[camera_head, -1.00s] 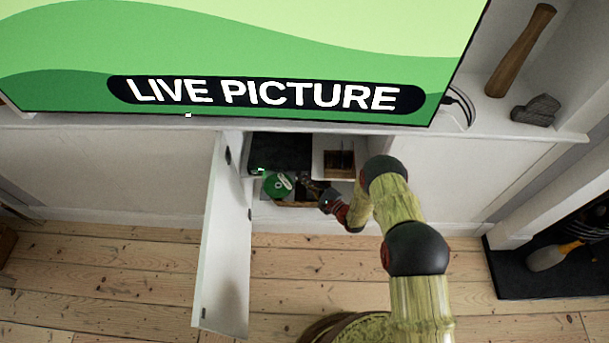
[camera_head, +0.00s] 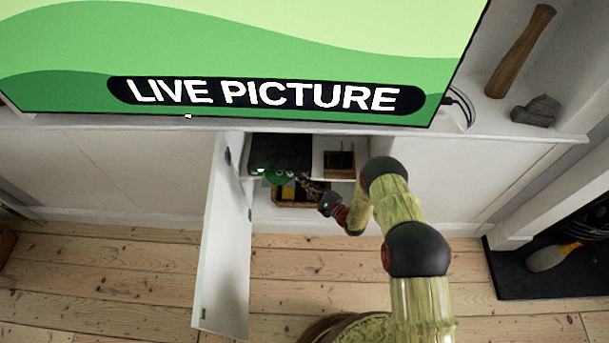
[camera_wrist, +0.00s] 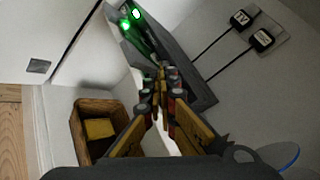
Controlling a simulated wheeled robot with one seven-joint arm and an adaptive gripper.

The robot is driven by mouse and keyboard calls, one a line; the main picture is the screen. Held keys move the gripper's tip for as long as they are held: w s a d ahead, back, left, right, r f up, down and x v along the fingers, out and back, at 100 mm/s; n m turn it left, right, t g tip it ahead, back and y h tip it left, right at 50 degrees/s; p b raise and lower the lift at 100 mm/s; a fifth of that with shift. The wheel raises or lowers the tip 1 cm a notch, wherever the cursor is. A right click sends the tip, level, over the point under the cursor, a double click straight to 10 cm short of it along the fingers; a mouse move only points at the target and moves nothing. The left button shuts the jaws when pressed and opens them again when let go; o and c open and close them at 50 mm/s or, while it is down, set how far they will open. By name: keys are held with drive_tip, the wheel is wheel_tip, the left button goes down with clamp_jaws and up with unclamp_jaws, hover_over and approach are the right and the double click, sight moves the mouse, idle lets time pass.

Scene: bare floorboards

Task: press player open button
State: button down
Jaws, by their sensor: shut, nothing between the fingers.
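The player, a black box (camera_head: 281,150), sits on the shelf inside the open cabinet, with a green light at its front left. A small part of a green disc (camera_head: 278,177) shows at the player's front edge. In the wrist view the player (camera_wrist: 196,88) is a dark slab with two bright green lights on its front. My gripper (camera_head: 310,186) is shut and empty, just in front of the player. In the wrist view its closed fingertips (camera_wrist: 164,74) overlap the player's front; whether they touch it cannot be told. The button itself cannot be made out.
The white cabinet door (camera_head: 224,240) stands open on the left. A wooden box (camera_head: 339,163) sits right of the player. A wooden tray (camera_wrist: 84,108) with a yellow block (camera_wrist: 100,128) lies below. The screen (camera_head: 240,55) overhangs above. Two cables run to wall plugs (camera_wrist: 252,27).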

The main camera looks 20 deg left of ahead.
drive_tip(key=shift+s, duration=0.2)
drive_tip(key=s, duration=0.2)
drive_tip(key=s+d+p, duration=0.1)
drive_tip(key=s, duration=0.1)
drive_tip(key=shift+s+d, duration=0.1)
drive_tip(key=shift+s, duration=0.3)
idle(3.2)
